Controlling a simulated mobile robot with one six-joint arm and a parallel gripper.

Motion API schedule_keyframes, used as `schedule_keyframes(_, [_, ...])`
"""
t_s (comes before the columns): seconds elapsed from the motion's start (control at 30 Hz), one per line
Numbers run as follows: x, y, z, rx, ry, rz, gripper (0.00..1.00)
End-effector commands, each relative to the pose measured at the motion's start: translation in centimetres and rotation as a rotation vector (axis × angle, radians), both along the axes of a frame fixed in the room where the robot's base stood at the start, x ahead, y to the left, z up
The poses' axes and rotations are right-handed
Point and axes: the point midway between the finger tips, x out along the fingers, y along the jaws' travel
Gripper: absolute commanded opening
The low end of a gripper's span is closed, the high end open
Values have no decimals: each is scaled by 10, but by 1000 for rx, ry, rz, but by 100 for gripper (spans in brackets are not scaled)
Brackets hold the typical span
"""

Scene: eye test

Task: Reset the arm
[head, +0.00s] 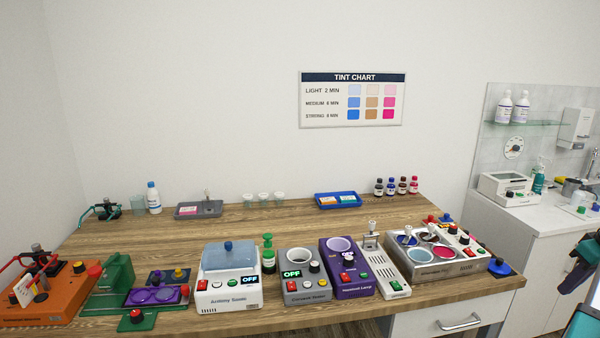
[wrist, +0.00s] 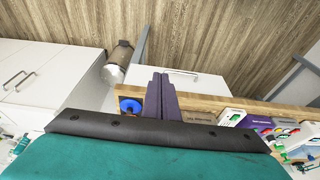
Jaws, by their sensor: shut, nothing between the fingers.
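My gripper (wrist: 160,80) shows in the wrist view with its two dark purple fingers pressed together and nothing between them. In the head view my gripper (head: 570,290) is at the far right edge, pointing down, to the right of the wooden bench (head: 330,222) and clear of it. Part of my teal arm is cut off by the frame edge. The fingers touch nothing that I can see.
Near the bench's right end are a metal dye bath unit (head: 428,268) and a blue-based knob (head: 500,266). A purple lamp unit (head: 350,290), a white sonic cleaner (head: 228,290) and an orange device (head: 45,300) line the front. A white counter (head: 540,225) stands behind right.

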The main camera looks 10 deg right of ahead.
Motion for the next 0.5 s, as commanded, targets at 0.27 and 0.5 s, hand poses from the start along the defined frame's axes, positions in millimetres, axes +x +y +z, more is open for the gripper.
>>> schedule_keyframes(0.27, [20,16,-33,28,20,-2,0])
schedule_keyframes(0.5, [46,41,-76,64,50,-4,0])
